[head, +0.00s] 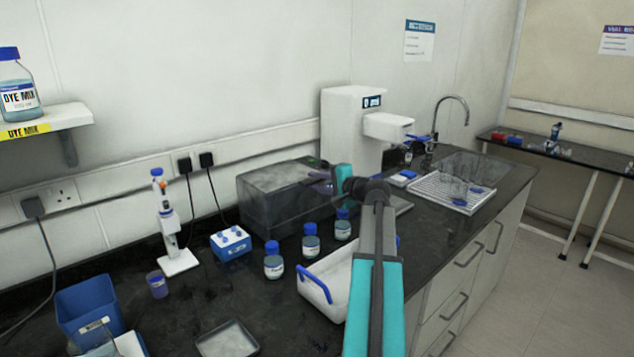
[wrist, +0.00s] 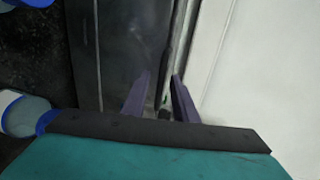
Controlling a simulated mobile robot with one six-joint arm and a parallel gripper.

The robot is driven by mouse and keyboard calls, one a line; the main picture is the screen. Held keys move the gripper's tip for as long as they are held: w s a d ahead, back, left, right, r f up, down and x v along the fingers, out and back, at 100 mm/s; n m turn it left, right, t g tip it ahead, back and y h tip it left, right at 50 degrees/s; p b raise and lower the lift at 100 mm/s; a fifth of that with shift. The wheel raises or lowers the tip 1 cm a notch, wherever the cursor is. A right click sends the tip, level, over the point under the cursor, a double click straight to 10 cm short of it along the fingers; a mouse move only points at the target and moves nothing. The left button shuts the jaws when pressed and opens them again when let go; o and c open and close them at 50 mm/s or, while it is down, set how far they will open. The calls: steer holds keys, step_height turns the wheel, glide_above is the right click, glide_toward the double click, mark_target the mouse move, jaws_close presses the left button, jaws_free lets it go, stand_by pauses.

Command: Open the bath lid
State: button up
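The bath (head: 268,210) is a dark grey box on the bench against the wall in the head view. Its smoky lid (head: 275,175) appears lowered over it. My gripper (head: 320,182) is at the right end of the bath, partly hidden by my arm. In the wrist view my gripper's two purple fingers (wrist: 162,76) are spread apart. A narrow upright grey bar (wrist: 178,62) lies between and beyond them, beside the dark lid surface (wrist: 122,45). I cannot tell whether the bar is the lid's handle or its edge, or whether a finger touches it.
A white dispenser (head: 350,125) stands just behind and right of the bath. Several blue-capped bottles (head: 274,262) and a white tray with blue handles (head: 330,285) stand in front. A blue-white tube rack (head: 231,243) is at the left. A drying rack (head: 450,190) is farther right.

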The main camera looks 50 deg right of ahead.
jaws_close()
